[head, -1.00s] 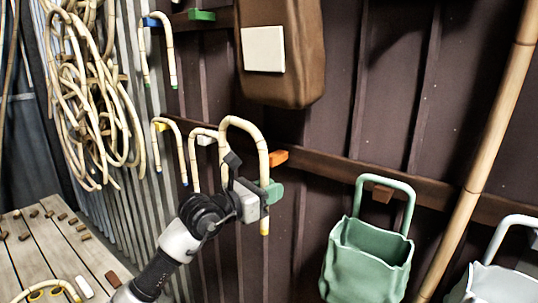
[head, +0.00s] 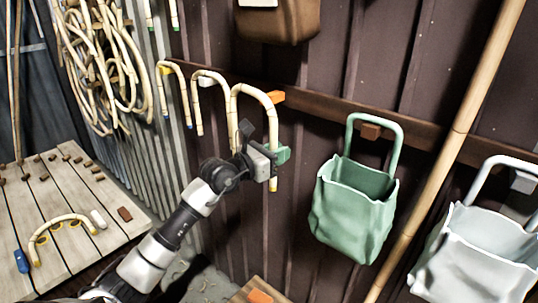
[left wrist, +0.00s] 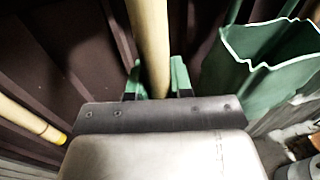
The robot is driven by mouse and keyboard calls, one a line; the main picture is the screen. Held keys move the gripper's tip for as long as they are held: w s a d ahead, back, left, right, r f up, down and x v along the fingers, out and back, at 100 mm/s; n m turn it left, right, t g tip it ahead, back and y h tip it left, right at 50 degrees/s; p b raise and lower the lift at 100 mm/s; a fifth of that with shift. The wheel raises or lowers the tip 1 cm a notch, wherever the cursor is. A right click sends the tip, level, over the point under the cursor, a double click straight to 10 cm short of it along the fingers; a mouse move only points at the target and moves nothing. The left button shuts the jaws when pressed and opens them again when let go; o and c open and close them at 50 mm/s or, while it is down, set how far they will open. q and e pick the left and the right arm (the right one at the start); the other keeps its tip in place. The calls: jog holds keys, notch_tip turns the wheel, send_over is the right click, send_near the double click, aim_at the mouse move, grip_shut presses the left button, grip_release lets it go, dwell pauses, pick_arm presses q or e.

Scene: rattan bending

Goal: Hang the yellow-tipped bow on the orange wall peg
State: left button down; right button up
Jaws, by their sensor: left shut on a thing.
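The yellow-tipped bow (head: 273,115), a pale rattan arch, is upright in front of the wall rail. My left gripper (head: 269,155) is shut on its right leg, and a yellow-orange tip shows below the jaws. In the left wrist view the leg (left wrist: 150,40) passes between the green fingers (left wrist: 158,82); a yellow tip (left wrist: 57,137) shows at left. The orange wall peg (head: 278,97) shows just right of the bow's upper right side, a little below the arch top. I cannot tell whether the bow touches it. My right gripper is not in view.
Two other bows hang to the left, by a white peg (head: 207,82) and a yellow peg (head: 165,69). A green bag (head: 352,205) hangs close at right, then a leaning pole (head: 450,150) and a white bag (head: 475,255). A worktable (head: 85,215) holds another bow.

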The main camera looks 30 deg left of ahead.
pick_arm(q)
jog(key=w+d+f+b, duration=0.1)
jog(key=w+b, duration=0.1)
jog(key=w, duration=0.5)
dwell(0.6)
jog(key=shift+f, duration=0.1)
dwell(0.4)
jog(key=c, duration=0.9)
grip_release()
jog(key=shift+b+v, duration=1.7)
jog(key=shift+v, duration=3.8)
